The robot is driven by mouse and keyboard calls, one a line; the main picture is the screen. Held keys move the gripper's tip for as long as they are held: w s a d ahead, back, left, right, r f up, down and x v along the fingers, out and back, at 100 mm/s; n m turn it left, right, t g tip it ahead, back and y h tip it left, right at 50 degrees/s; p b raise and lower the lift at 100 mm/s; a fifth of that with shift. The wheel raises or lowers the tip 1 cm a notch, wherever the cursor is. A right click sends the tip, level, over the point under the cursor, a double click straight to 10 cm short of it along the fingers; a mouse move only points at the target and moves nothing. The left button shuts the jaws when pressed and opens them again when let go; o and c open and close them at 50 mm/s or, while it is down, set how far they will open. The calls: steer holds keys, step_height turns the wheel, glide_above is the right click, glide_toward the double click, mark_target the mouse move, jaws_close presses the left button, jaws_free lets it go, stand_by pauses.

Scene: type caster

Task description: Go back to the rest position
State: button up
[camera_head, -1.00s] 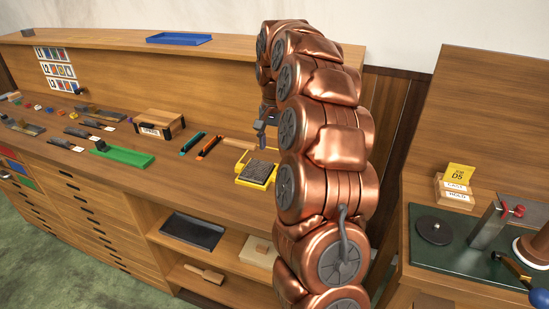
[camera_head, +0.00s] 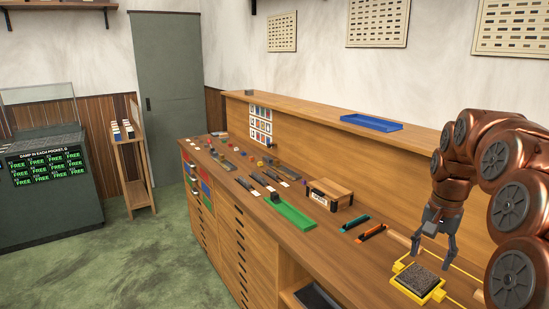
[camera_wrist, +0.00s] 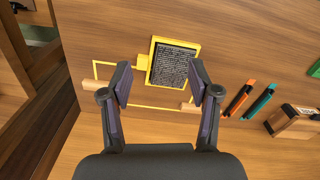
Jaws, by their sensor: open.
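My gripper (camera_head: 437,236) is open and empty above the wooden workbench, at the right of the head view. In the wrist view its two fingers (camera_wrist: 160,92) stand wide apart. A yellow-framed block with a dark, textured face (camera_wrist: 175,63) shows beyond and between the fingertips, and it also lies on the bench below my gripper in the head view (camera_head: 418,281). A yellow outline is marked on the bench around it. I see no contact between the fingers and the block. My copper-coloured arm hides the right end of the bench.
A green tray (camera_head: 291,213), a wooden box (camera_head: 330,193), and teal (camera_head: 355,222) and orange (camera_head: 372,233) tools lie left of my gripper. A blue tray (camera_head: 371,122) sits on the upper shelf. Open green floor (camera_head: 130,255) lies left of the bench.

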steer(key=s+a+f+n, duration=0.1)
steer(key=s+a+n, duration=0.4)
steer(key=s+a, duration=0.75)
steer(key=s+a+f+n, duration=0.2)
steer(key=s+a+f, duration=0.1)
steer(key=s, duration=0.6)
steer(key=s+a+f+n+g, duration=0.1)
steer(key=s+a+f, duration=0.3)
steer(key=s, duration=0.4)
steer(key=shift+s+f+n+g, duration=0.15)
steer(key=shift+s+n+g, duration=0.2)
steer(key=shift+n, duration=0.25)
steer(key=shift+d, duration=0.1)
